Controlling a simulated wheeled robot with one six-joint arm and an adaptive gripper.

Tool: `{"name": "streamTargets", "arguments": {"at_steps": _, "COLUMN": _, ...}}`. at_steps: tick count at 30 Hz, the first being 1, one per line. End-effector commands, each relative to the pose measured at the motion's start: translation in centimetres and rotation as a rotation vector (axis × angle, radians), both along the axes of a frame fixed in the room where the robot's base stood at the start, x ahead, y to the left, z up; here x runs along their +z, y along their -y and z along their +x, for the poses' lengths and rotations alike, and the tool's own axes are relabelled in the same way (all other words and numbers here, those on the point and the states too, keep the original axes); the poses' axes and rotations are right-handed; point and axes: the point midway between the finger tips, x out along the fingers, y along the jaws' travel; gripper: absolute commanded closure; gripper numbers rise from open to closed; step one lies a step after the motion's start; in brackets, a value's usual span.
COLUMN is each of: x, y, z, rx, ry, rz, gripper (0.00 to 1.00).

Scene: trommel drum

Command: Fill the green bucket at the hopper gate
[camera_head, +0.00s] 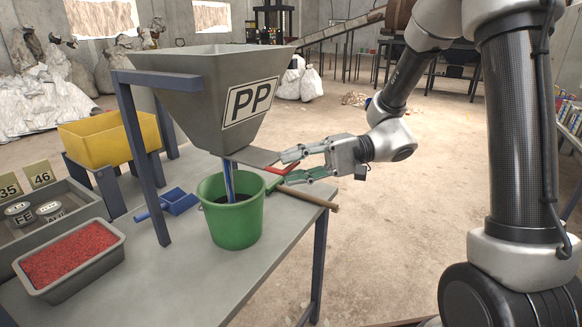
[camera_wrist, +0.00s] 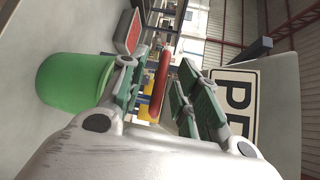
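The grey hopper (camera_head: 205,90) with a PP sign stands in a blue frame on the table. A flat gate plate (camera_head: 252,157) sticks out right from its outlet. The green bucket (camera_head: 237,222) stands upright under the outlet; it also shows in the wrist view (camera_wrist: 72,84). A narrow blue streak runs from the outlet into the bucket; I cannot tell whether it is falling material. The bucket's inside looks dark. My gripper (camera_head: 288,167) is open at the plate's right end. A red handle (camera_wrist: 161,82) shows between its spread fingers (camera_wrist: 158,92) in the wrist view.
A wooden tool handle (camera_head: 308,198) overhangs the table's right edge below my gripper. A blue scoop (camera_head: 180,202), a tray of red granules (camera_head: 70,255) and a yellow bin (camera_head: 110,138) are to the left. The floor right of the table is clear.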

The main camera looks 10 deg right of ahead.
Motion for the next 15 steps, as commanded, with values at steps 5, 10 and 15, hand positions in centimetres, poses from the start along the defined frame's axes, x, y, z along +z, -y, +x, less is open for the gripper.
{"name": "streamTargets", "arguments": {"at_steps": 5, "x": -0.07, "y": -0.65, "z": -0.09, "rx": 0.000, "ry": 0.000, "rz": 0.001, "gripper": 0.68}}
{"name": "streamTargets", "arguments": {"at_steps": 10, "x": -0.07, "y": -0.62, "z": -0.08, "rx": 0.000, "ry": 0.000, "rz": 0.001, "gripper": 0.68}}
{"name": "streamTargets", "arguments": {"at_steps": 15, "x": -0.08, "y": -0.61, "z": -0.08, "rx": 0.000, "ry": 0.000, "rz": 0.001, "gripper": 0.99}}
